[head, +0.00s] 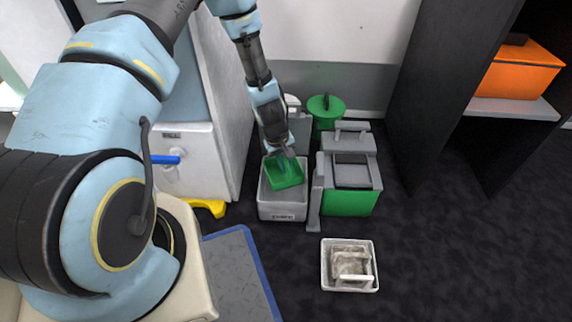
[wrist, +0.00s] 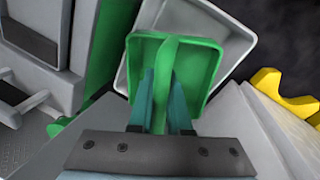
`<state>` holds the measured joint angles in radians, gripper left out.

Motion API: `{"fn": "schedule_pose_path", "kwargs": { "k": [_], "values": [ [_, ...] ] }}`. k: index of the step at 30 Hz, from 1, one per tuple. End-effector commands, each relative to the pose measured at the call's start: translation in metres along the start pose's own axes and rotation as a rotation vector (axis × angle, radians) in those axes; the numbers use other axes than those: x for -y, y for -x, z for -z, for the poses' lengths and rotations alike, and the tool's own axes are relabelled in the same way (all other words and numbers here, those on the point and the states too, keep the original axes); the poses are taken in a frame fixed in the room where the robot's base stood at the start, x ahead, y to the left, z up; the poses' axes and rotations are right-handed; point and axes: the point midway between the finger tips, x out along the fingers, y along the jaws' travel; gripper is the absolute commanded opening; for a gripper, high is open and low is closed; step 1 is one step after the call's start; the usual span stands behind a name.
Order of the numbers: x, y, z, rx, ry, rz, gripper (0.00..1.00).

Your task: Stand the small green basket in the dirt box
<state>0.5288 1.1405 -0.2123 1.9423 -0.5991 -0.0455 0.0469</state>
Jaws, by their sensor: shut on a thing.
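The small green basket (head: 284,176) is at the end of my arm, tilted, in or just over the mouth of an open light-grey box (head: 283,213). The box has a small label on its front, too small to read surely; it looks like the dirt box. My gripper (head: 283,158) is shut on the basket's handle. I cannot tell whether the basket touches the box floor.
A grey and green bin (head: 350,200) stands close at the box's right. A green lidded container (head: 325,112) is behind. A white cabinet (head: 190,150) with a yellow foot stands left. A white tray (head: 349,283) with things in it lies on the dark floor in front. Floor at the right is clear.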

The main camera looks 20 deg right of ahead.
Motion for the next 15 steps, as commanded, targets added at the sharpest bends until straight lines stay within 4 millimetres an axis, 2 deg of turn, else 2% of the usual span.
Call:
{"fn": "schedule_pose_path", "kwargs": {
  "k": [1,6,15],
  "values": [
    [0.003,-0.016,0.0,0.0,0.0,0.0,0.0],
    [0.007,-0.035,0.0,0.0,0.0,0.0,0.0],
    [0.009,-0.046,0.0,0.0,0.0,0.0,0.0]
  ]
}}
